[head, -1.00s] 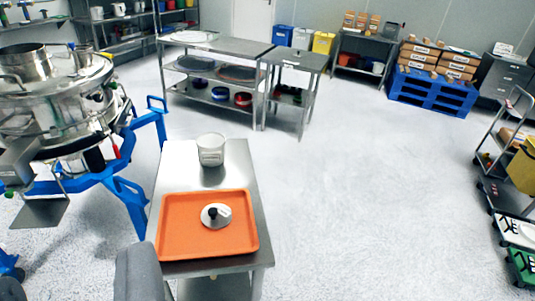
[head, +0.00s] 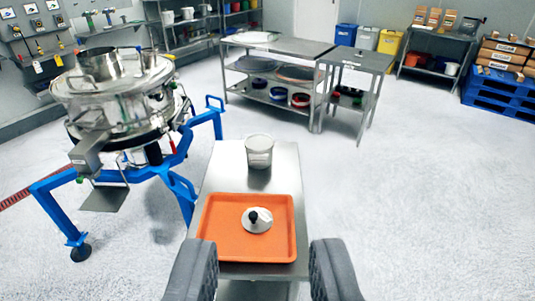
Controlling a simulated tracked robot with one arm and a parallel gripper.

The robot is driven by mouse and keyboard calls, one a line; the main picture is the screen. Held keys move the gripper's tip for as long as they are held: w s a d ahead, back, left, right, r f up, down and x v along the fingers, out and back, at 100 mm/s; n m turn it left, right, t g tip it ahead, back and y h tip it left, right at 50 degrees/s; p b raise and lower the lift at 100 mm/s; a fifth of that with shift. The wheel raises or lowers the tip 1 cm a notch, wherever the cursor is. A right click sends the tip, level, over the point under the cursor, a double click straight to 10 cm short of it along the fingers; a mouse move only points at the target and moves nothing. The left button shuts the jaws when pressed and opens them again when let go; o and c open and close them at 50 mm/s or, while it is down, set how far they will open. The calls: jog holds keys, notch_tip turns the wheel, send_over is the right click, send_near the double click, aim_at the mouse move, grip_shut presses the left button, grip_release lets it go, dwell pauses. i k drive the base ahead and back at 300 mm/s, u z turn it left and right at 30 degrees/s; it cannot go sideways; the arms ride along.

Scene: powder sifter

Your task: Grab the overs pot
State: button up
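A pale grey-white pot (head: 259,151), likely the overs pot, stands upright on a small steel table (head: 226,166) behind an orange tray (head: 285,206). A round metal lid with a black knob (head: 257,220) lies on the tray. My gripper (head: 264,270) shows as two dark grey fingers at the bottom of the view. The fingers are wide apart with nothing between them. They appear at the near end of the table, with the tray and then the pot beyond them.
A steel sifter (head: 118,98) on a blue frame (head: 181,188) stands close at the left. Steel benches (head: 284,45) stand behind the table, with coloured bins (head: 366,38) beyond. A blue pallet (head: 497,92) with boxes is at far right. The floor on the right is clear.

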aim_at(259, 146)
jog(key=i, duration=1.6)
jog(key=u, duration=0.05)
